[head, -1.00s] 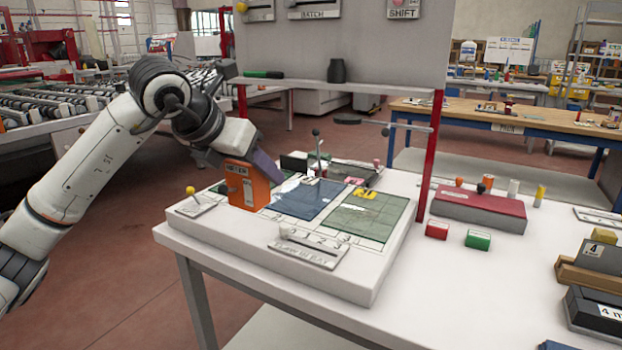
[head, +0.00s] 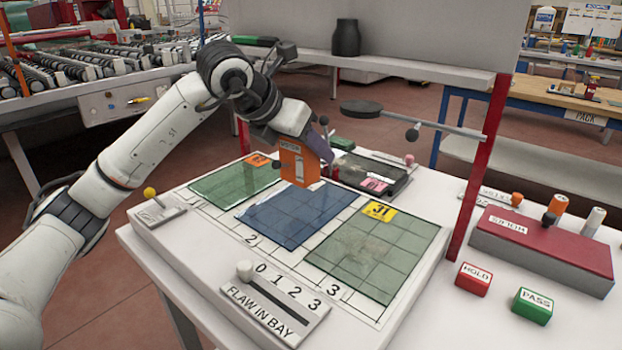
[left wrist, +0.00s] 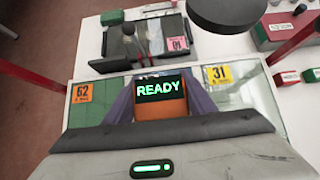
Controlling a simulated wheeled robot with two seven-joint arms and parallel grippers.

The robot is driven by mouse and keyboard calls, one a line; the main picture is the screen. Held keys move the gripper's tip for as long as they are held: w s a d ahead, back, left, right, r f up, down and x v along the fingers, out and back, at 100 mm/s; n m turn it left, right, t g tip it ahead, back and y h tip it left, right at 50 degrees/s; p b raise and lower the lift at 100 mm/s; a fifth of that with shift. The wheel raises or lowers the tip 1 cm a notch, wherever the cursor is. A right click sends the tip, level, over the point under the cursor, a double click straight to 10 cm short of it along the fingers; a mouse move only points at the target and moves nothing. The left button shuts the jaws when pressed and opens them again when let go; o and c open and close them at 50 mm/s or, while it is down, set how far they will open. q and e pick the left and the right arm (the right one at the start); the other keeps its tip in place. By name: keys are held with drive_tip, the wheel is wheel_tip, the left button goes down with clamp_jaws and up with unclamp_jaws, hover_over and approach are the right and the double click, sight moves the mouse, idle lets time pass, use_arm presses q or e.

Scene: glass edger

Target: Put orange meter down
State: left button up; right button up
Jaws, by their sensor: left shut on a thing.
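The orange meter (head: 298,162) is upright in my left gripper (head: 312,150), which is shut on it above the back of the blue glass pane (head: 300,217). In the left wrist view the meter (left wrist: 161,105) shows a lit READY display, with a purple finger of my left gripper (left wrist: 160,102) on each side. I cannot tell whether its base touches the board. My right gripper is not in view.
A green pane (head: 225,186) lies left and another green pane (head: 385,250) right. A dark tray (head: 365,176) sits behind the meter. A black disc on an arm (head: 361,108) overhangs nearby. A FLAW IN BAY slider panel (head: 262,305) is in front.

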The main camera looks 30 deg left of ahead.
sight(291, 158)
use_arm(q)
drive_tip(key=shift+f, duration=2.65)
drive_tip(key=shift+b, duration=0.3)
drive_tip(key=shift+f, duration=0.25)
drive_tip(key=o, duration=1.2)
drive_tip(key=shift+s+r, duration=0.15)
drive_tip(key=shift+r, duration=0.3)
drive_tip(key=v, duration=1)
drive_tip(key=shift+s+r, duration=0.25)
drive_tip(key=shift+r, duration=0.05)
drive_tip(key=shift+s+r, duration=0.2)
drive_tip(key=shift+s, duration=0.1)
